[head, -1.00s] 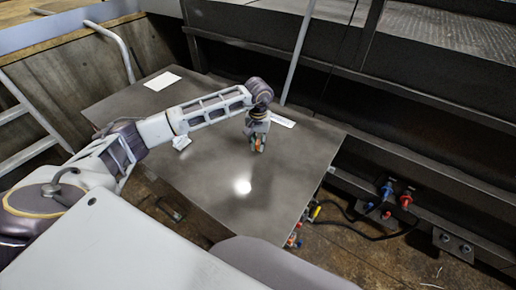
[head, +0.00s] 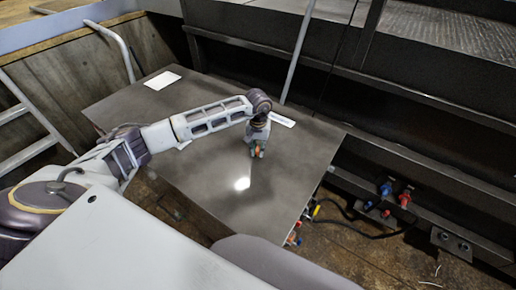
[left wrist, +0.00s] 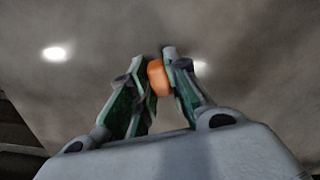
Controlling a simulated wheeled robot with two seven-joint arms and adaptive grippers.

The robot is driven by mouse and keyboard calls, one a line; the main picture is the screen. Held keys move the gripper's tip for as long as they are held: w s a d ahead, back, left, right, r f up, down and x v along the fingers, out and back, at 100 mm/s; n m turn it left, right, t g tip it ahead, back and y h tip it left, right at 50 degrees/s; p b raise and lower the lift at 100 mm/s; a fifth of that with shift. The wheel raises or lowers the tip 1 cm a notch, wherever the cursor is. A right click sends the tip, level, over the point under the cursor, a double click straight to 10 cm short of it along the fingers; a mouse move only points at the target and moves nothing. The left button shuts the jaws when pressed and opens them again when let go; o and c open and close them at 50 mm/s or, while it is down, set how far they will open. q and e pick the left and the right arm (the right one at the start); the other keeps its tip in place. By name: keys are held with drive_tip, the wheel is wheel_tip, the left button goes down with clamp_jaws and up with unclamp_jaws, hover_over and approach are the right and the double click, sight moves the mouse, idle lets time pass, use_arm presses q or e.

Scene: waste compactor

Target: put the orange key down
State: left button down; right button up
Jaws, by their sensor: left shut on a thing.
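The orange key (left wrist: 158,78) is between the fingertips of my left gripper (left wrist: 160,65) in the left wrist view. My left gripper is shut on it, and the fingers hide part of it. In the head view my left gripper (head: 257,152) points down over the grey metal table (head: 215,185), with a small bit of orange at its tips. I cannot tell whether the key touches the table top. My right gripper is not in view.
A white sheet (head: 162,80) lies at the table's back left and a white label (head: 282,119) behind my gripper. Blue and red connectors (head: 405,199) with cables sit below the table's right edge. The table's front is clear.

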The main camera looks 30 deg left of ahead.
sight(258, 148)
use_arm(q)
drive_tip(key=shift+f, duration=0.15)
drive_tip(key=c, duration=1.4)
unclamp_jaws()
drive_tip(key=shift+o, duration=0.2)
drive_tip(key=shift+r, duration=0.4)
wheel_tip(258, 148, up, 10)
drive_tip(key=shift+f+b, duration=0.25)
drive_tip(key=shift+b, duration=0.9)
wheel_tip(258, 148, up, 2)
